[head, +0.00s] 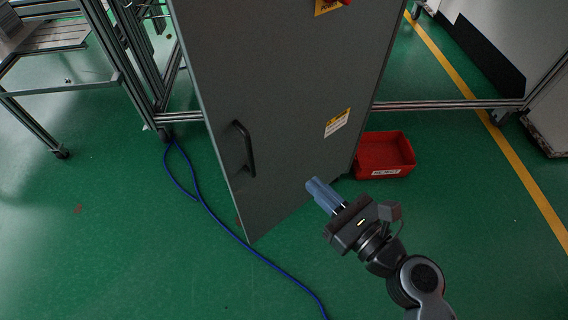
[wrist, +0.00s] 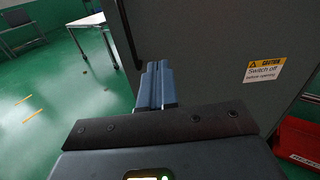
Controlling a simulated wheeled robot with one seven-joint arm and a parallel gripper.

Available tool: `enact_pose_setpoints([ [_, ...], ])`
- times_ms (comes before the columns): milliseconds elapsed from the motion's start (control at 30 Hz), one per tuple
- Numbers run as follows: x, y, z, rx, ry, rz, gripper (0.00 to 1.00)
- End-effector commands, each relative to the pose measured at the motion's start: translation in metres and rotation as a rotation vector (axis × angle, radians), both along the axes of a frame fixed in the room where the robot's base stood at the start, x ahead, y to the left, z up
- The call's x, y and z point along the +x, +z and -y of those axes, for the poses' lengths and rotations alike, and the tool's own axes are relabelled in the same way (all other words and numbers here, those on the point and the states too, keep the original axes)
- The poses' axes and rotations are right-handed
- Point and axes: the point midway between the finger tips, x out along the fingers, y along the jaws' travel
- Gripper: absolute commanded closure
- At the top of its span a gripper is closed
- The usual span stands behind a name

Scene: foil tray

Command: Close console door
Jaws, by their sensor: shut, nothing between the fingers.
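The grey console door (head: 285,100) stands in the middle of the head view, tall and flat, with a dark bar handle (head: 245,148) near its left edge. Its lower left corner reaches forward over the green floor. My gripper (head: 313,184) is in front of the door's lower right part, to the right of the handle. Its blue fingers are together and hold nothing. In the wrist view the fingers (wrist: 157,70) point at the grey door face (wrist: 215,50). I cannot tell whether they touch it.
A red bin (head: 385,155) sits on the floor right of the door. A blue cable (head: 225,228) runs along the floor below it. A metal frame rail (head: 450,104) crosses behind, and a metal-legged table (head: 50,45) stands at left. Floor at lower left is clear.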

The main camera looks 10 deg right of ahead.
Motion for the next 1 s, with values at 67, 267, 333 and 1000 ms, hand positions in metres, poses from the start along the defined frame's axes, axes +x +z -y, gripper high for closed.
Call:
enact_pose_setpoints([
  [67, 0.005, 0.001, -0.003, 0.037, 0.011, -0.007, 1.0],
  [267, 0.022, 0.003, -0.014, 0.045, 0.013, -0.008, 1.0],
  [333, 0.032, 0.003, -0.021, 0.044, 0.013, -0.007, 1.0],
  [1000, 0.117, 0.002, -0.079, 0.041, 0.011, -0.009, 1.0],
])
